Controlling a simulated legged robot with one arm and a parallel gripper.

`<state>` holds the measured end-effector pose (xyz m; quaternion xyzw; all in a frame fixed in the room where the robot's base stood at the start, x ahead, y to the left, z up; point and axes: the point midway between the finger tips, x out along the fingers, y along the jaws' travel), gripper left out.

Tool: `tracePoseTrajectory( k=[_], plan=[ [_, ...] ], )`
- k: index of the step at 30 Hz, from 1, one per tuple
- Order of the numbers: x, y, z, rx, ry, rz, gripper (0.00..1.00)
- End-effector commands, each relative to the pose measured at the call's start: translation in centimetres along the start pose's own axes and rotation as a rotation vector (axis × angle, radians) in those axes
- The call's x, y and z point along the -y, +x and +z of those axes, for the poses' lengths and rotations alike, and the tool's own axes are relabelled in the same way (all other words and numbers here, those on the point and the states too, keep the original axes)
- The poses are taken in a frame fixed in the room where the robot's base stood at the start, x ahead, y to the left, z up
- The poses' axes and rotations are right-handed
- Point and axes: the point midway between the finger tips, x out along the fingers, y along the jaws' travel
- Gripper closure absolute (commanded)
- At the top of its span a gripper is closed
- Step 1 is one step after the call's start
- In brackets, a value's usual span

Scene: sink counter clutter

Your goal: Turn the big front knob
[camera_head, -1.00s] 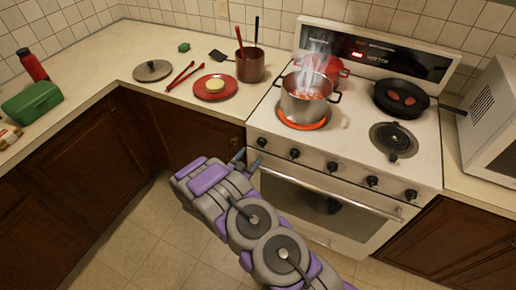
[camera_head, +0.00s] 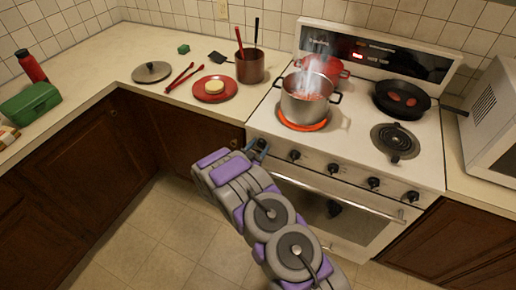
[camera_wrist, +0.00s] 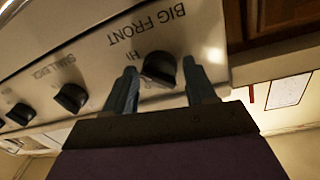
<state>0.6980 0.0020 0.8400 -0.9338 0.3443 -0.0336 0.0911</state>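The big front knob (camera_wrist: 160,68) is black and sits under the upside-down label "BIG FRONT" in the wrist view. My gripper (camera_wrist: 160,75) is open, with one blue-grey finger on each side of the knob. Small gaps show between the knob and both fingers; I cannot tell how far the fingertips reach past it. In the head view my gripper (camera_head: 257,148) is at the left end of the stove's front panel, at the leftmost knob (camera_head: 262,143).
Several other knobs run rightward along the panel, the nearest (camera_head: 294,154) close by. A steaming pot (camera_head: 306,106) stands on a glowing red burner (camera_head: 302,126). A skillet (camera_head: 402,98) is at the back right. The oven handle (camera_head: 335,196) runs below.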

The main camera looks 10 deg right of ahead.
Motion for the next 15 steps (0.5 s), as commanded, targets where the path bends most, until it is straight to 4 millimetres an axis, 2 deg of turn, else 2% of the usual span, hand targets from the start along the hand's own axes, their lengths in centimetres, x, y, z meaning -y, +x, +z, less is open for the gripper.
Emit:
tracePoseTrajectory(
  k=[2,12,15],
  plan=[
    [0.0,-0.01,0.0,0.0,0.0,0.0,0.53],
    [0.05,-0.02,0.0,0.0,0.0,-0.001,0.85],
    [0.07,-0.02,-0.01,0.0,-0.001,-0.001,0.87]
  ],
)
